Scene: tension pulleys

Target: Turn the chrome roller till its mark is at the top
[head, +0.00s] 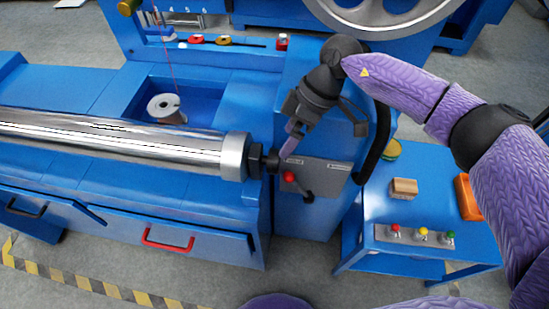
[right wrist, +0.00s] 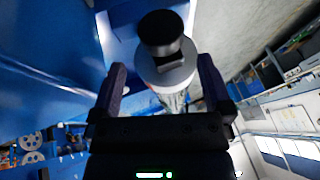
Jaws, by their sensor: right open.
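The chrome roller (head: 110,140) lies level along the blue machine, from the left edge to a wide silver end collar (head: 234,156). A black hub (head: 257,160) sticks out of its right end. I cannot make out a distinct mark among the streaks and reflections on the roller. My right gripper (head: 318,130) is open and empty, above and to the right of the hub. In the right wrist view, the hub (right wrist: 162,35) shows beyond and between the open fingers (right wrist: 160,75), apart from them. My left gripper is not in view.
A spool (head: 166,108) stands in a recess behind the roller. At right, a blue cart (head: 385,215) carries a wooden block (head: 403,188) and coloured buttons. A large handwheel (head: 375,15) is behind.

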